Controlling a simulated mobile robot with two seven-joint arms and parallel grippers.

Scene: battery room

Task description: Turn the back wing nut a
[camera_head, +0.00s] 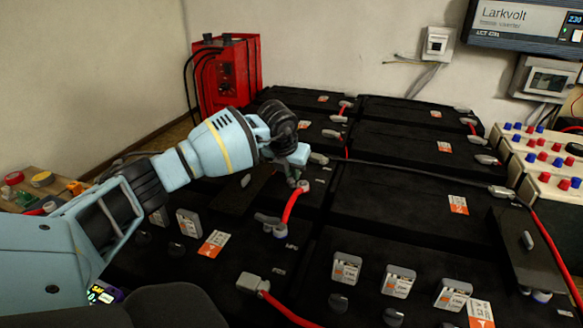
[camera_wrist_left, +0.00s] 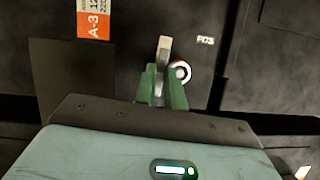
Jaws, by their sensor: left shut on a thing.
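My left gripper (camera_head: 299,176) reaches in from the left over the black batteries. In the left wrist view its green fingers (camera_wrist_left: 163,88) are shut on a pale grey wing nut (camera_wrist_left: 164,48), whose upper wing sticks out beyond the fingertips. A ring terminal with a red part (camera_wrist_left: 181,72) sits just right of the fingers. An orange and white label reading A-3 (camera_wrist_left: 94,20) is on the battery to the left. In the head view the gripper hides most of this nut, and a red cable (camera_head: 292,205) runs from beside the fingertips to another terminal nearer me. My right gripper is not in view.
Black batteries (camera_head: 385,200) fill the floor area, with several grey caps and terminals standing up. A red unit (camera_head: 224,75) stands at the back left. A panel with red and blue posts (camera_head: 548,160) is at the right. A Larkvolt box (camera_head: 525,22) hangs on the wall.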

